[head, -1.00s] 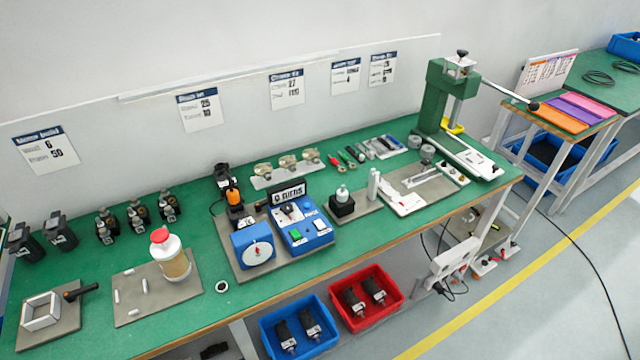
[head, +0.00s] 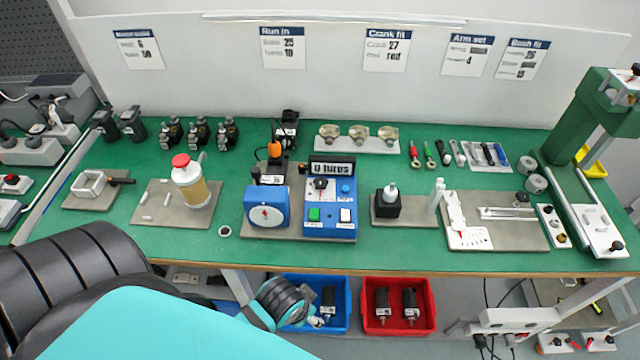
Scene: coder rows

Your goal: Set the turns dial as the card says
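The blue control box (head: 330,226) stands mid-table on a grey plate. Its display (head: 331,169) reads "0 turns". A black knob (head: 320,184) sits below the display, with a blue button, a green switch and a white switch around it. A blue gauge box (head: 266,207) with a white round face and red needle stands left of it. The "Run in" card (head: 284,46) on the back panel shows 25 above 10; its smaller words are too small to read.
A glue-like bottle (head: 192,183) with a red cap stands left of the gauge. A black block (head: 387,205) stands right of the control box. A green press (head: 590,120) rises at the right. A blue bin (head: 346,327) and a red bin (head: 430,325) sit below the table.

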